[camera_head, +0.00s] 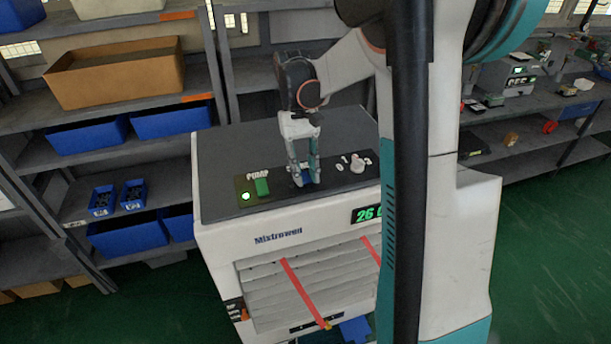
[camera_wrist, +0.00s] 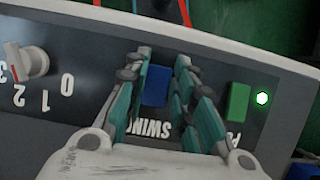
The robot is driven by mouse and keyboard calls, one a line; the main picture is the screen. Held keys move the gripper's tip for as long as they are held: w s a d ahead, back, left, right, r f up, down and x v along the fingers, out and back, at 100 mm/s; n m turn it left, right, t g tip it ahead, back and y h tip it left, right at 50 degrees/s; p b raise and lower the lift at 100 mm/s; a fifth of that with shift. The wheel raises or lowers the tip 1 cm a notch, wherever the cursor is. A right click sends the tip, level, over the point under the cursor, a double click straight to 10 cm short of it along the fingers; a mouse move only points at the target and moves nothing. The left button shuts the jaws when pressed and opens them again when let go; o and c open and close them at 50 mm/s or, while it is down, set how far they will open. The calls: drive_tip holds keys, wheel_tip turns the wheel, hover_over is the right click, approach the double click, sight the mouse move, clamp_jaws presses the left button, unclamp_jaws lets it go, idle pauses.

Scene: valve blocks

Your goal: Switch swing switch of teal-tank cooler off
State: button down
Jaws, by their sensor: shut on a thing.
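The cooler (camera_head: 285,235) is a white box with a dark grey top and a control panel along its front edge. Its swing switch (camera_wrist: 155,86) is a small blue rocker beside the "SWING" label, which is partly covered by my fingers. My gripper (camera_head: 304,180) points down onto the panel. In the wrist view my gripper (camera_wrist: 162,66) has its teal-padded fingers on either side of the blue switch, shut on it. The fingers hide the switch's edges, and its tilt is hard to tell.
The green pump switch (camera_head: 262,187) and a lit green lamp (camera_head: 246,196) sit left of my gripper. A numbered white knob (camera_head: 357,164) sits to its right. Shelves with blue bins (camera_head: 172,121) stand behind at left; a workbench (camera_head: 535,110) stands at right.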

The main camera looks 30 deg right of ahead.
drive_tip(key=c, duration=1.4)
unclamp_jaws()
drive_tip(key=shift+o, duration=0.2)
drive_tip(key=v, duration=1.2)
